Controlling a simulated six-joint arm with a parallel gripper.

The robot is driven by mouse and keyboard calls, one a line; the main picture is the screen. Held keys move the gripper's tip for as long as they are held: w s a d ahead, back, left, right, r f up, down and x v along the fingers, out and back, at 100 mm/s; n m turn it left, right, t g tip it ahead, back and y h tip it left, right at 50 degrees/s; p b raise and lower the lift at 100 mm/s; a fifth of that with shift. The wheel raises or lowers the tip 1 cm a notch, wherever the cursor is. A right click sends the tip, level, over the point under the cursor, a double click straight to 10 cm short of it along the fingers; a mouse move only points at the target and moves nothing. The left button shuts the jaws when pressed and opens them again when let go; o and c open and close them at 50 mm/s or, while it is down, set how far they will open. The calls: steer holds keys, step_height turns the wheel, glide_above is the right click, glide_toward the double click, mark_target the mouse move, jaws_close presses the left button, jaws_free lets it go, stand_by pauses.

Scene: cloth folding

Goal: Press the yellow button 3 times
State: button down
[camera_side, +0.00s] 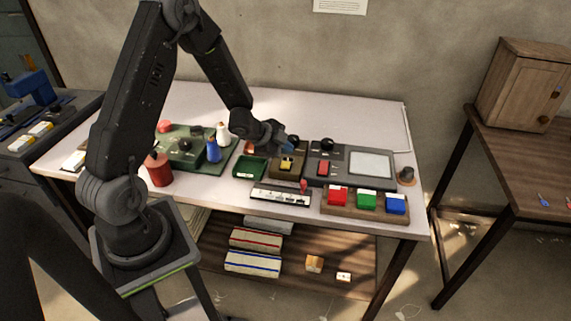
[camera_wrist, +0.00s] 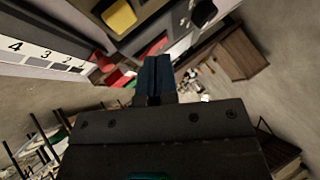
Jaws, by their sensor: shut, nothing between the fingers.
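The yellow button (camera_side: 287,163) sits on a brown box (camera_side: 277,173) near the middle of the table. In the wrist view the yellow button (camera_wrist: 119,16) is at the top, left of centre. My gripper (camera_side: 289,146) is shut and empty. In the side view its blue fingertips appear just behind or above the yellow button, and I cannot tell the exact gap. In the wrist view the shut fingers (camera_wrist: 155,75) point up the picture, below and right of the button, apart from it in the picture.
A grey panel with a red switch (camera_side: 323,168) and a pale screen (camera_side: 370,164) is on the right. A numbered strip (camera_side: 281,195) with a red slider and a green tray (camera_side: 249,168) are close by. Spools stand left.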

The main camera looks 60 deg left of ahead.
mark_target(286, 165)
steer(key=shift+r, duration=1.3)
stand_by(1.5)
step_height(286, 165, up, 4)
steer(key=shift+f, duration=0.1)
stand_by(0.3)
steer(key=shift+f, duration=4.4)
steer(key=shift+f, duration=0.1)
steer(key=shift+f, duration=0.3)
